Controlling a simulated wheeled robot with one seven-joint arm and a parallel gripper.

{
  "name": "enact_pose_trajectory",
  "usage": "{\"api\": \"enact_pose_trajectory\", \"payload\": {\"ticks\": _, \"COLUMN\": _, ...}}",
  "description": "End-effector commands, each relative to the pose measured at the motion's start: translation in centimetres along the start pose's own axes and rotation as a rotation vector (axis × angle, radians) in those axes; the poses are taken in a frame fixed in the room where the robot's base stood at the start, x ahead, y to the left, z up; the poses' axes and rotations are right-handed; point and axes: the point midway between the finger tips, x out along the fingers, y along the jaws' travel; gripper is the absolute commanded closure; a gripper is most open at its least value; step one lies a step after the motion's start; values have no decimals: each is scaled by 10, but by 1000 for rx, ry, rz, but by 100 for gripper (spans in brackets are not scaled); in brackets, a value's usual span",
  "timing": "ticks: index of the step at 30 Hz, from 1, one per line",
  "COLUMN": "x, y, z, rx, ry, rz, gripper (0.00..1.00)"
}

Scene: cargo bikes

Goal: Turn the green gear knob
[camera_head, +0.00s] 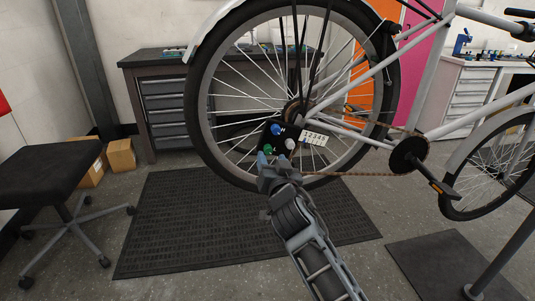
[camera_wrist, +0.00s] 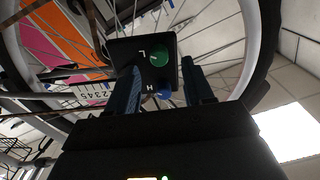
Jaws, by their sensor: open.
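The green gear knob (camera_head: 267,149) is on a small black panel at the rear wheel's hub. In the wrist view the green knob (camera_wrist: 160,53) shows on the dark panel (camera_wrist: 132,51), near a letter L. A blue knob (camera_head: 276,129) and a white knob (camera_head: 290,144) sit beside it in the head view. My gripper (camera_head: 275,158) is open just in front of and below the panel. In the wrist view its two fingers (camera_wrist: 163,85) point toward the panel, with the green knob beyond the gap. I cannot tell whether a finger touches it.
A white numbered plate (camera_head: 315,138) sticks out right of the panel. The rear wheel's rim and spokes surround the area, and the crank with its pedal (camera_head: 443,188) is to the right. A black stool (camera_head: 40,176) stands left. The rubber mat (camera_head: 160,245) is clear.

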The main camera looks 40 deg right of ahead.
Motion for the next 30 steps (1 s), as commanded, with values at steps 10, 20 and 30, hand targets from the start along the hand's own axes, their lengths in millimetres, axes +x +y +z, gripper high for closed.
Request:
{"api": "enact_pose_trajectory", "payload": {"ticks": 10, "x": 35, "y": 0, "z": 0, "rx": 0, "ry": -1, "rz": 0, "gripper": 48}}
{"api": "enact_pose_trajectory", "payload": {"ticks": 20, "x": 35, "y": 0, "z": 0, "rx": 0, "ry": -1, "rz": -1, "gripper": 54}}
{"api": "enact_pose_trajectory", "payload": {"ticks": 30, "x": 35, "y": 0, "z": 0, "rx": -1, "ry": -1, "rz": -1, "gripper": 87}}
